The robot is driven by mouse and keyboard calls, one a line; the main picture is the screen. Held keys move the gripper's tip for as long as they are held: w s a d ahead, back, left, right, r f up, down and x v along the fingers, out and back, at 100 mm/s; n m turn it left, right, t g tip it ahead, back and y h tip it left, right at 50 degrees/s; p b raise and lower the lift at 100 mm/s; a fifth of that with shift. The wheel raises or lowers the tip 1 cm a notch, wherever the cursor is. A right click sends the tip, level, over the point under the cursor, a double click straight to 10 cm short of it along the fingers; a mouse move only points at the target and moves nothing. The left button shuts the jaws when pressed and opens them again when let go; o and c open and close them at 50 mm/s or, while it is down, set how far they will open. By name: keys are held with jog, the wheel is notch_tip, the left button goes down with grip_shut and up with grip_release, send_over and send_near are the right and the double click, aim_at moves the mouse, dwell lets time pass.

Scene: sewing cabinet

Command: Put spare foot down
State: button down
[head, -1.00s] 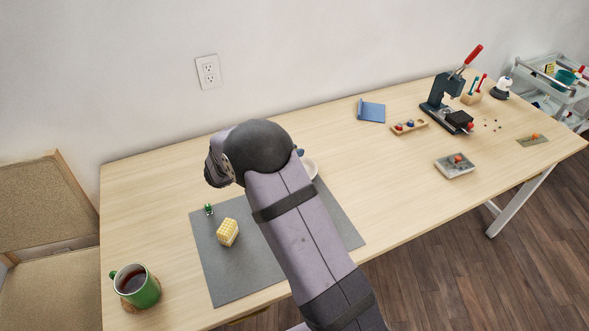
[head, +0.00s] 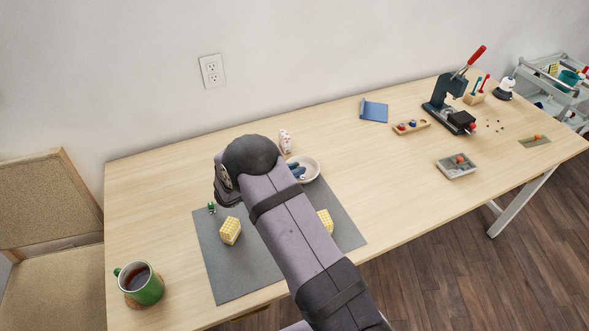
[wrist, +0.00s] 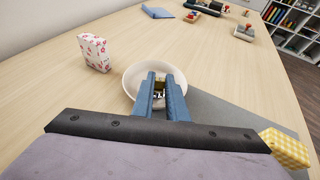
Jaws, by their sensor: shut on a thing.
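My gripper (wrist: 160,85) is shut on a small metallic thing (wrist: 158,94), which looks like the spare foot. The blue fingers hide most of it. In the wrist view the fingertips and the held thing lie over a white round bowl (wrist: 134,76). I cannot tell whether the held thing touches the bowl's bottom. In the head view the blue fingers (head: 296,170) show at the left side of the bowl (head: 313,164), partly behind my arm.
A floral box (wrist: 94,52) stands just left of the bowl. Yellow checked blocks (head: 230,231) (head: 326,220) and a small green item (head: 211,208) are on the grey mat (head: 243,286). A green mug (head: 141,284) stands at front left.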

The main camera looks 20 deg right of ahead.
jog(key=shift+f, duration=0.2)
jog(key=c, duration=1.7)
grip_release()
jog(key=shift+c, duration=0.2)
jog(key=shift+r, duration=0.1)
